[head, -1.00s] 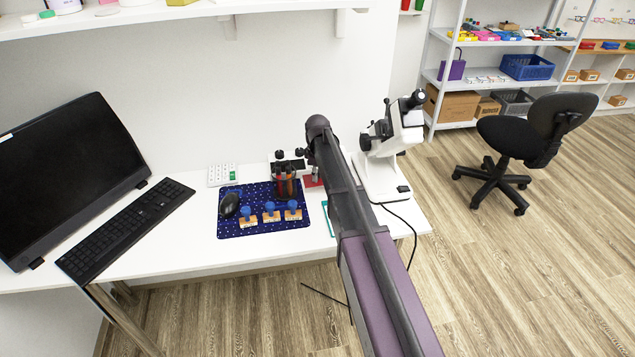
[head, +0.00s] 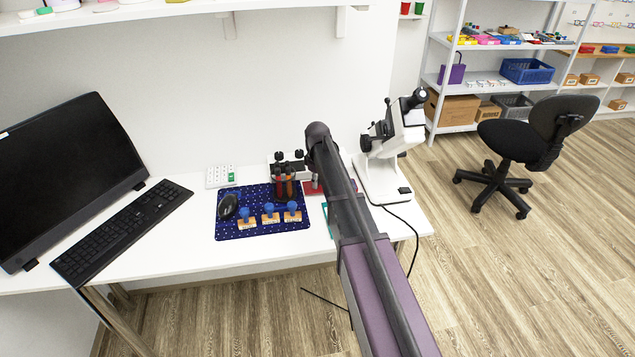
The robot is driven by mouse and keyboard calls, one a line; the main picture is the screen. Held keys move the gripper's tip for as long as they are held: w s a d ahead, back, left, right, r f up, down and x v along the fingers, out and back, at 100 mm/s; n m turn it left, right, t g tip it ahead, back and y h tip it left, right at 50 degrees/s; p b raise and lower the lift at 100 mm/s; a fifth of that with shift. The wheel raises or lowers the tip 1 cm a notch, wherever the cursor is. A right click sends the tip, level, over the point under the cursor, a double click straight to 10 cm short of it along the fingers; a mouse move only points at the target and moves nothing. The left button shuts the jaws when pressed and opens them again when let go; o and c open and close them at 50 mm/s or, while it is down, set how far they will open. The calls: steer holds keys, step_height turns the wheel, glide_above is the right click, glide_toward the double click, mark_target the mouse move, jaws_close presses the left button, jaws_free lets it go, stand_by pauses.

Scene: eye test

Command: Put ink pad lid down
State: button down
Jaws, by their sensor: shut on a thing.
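My gripper (head: 285,188) is over the back right part of the dark blue dotted mat, at the end of my arm. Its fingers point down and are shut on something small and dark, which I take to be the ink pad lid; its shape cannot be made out. A red flat piece (head: 313,188), which looks like the ink pad, lies on the white desk just right of the mat and of my gripper. My arm partly covers the area beside it.
Several blue-handled stamps (head: 269,211) stand on the mat (head: 262,233), with a black mouse (head: 228,207) at its left. A keyboard (head: 122,230), calculator (head: 221,176) and monitor (head: 68,178) are left. A white microscope (head: 385,172) stands right. The desk front is clear.

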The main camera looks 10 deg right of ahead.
steer(key=c, duration=0.6)
jaws_free()
step_height(320, 180, up, 13)
steer(key=p, duration=1.3)
steer(key=shift+f, duration=0.1)
steer(key=s+m, duration=0.3)
steer(key=s, duration=0.6)
steer(key=s+m, duration=0.3)
steer(key=s, duration=0.7)
steer(key=s+m, duration=0.3)
steer(key=s, duration=0.7)
steer(key=shift+s, duration=0.1)
